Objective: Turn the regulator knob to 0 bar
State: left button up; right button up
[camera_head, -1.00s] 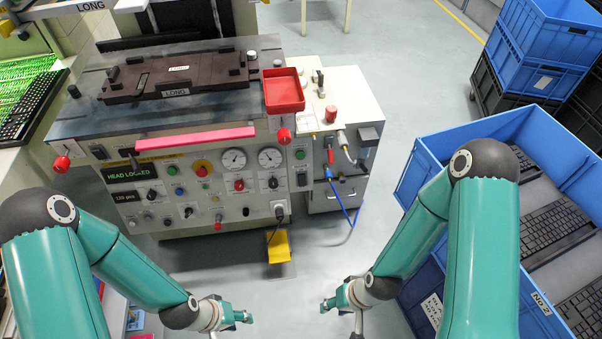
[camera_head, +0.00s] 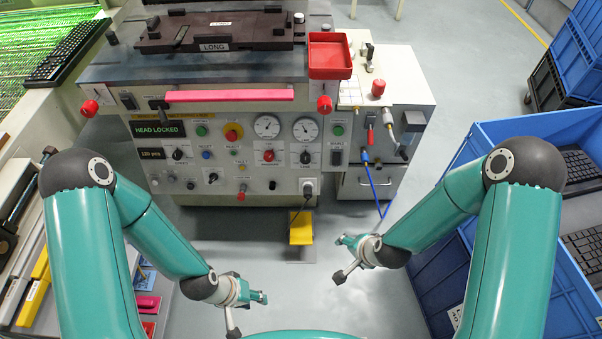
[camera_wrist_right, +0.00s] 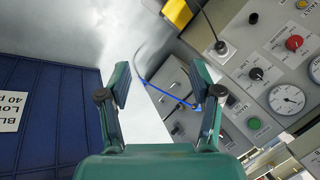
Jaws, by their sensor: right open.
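The machine's front panel (camera_head: 225,165) carries two round gauges, a left one (camera_head: 267,126) and a right one (camera_head: 306,128). A red knob (camera_head: 268,156) sits below the left gauge and a black knob (camera_head: 306,157) below the right one. I cannot tell which is the regulator knob; labels and needle readings are too small. In the right wrist view the red knob (camera_wrist_right: 295,42), black knob (camera_wrist_right: 256,74) and a gauge (camera_wrist_right: 286,99) are at the right. My right gripper (camera_head: 347,240) is open and empty, apart from the panel. My left gripper (camera_head: 262,297) hangs low, touching nothing visible.
A red tray (camera_head: 330,60) and a pink bar (camera_head: 230,95) project above the panel. A yellow pedal (camera_head: 301,228) stands on the floor below. Blue crates (camera_head: 440,270) with keyboards are close on the right. A blue hose (camera_head: 375,185) hangs beside the panel.

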jog(key=w+a+f+m+t+b, duration=0.2)
jog(key=w+f+m+t+b, duration=0.15)
jog(key=w+m+b, duration=0.35)
jog(key=m+t+h+b, duration=0.3)
jog(key=m+t+b, duration=0.3)
jog(key=m+b, duration=1.35)
send_near(305, 161)
pick_arm(q)
notch_tip(305, 161, down, 32)
jog(key=b, duration=0.2)
jog(key=shift+r, duration=0.2)
pick_arm(e)
jog(key=shift+n, duration=0.45)
jog(key=x, duration=1)
jog(key=shift+s, duration=0.1)
jog(key=shift+c, duration=0.2)
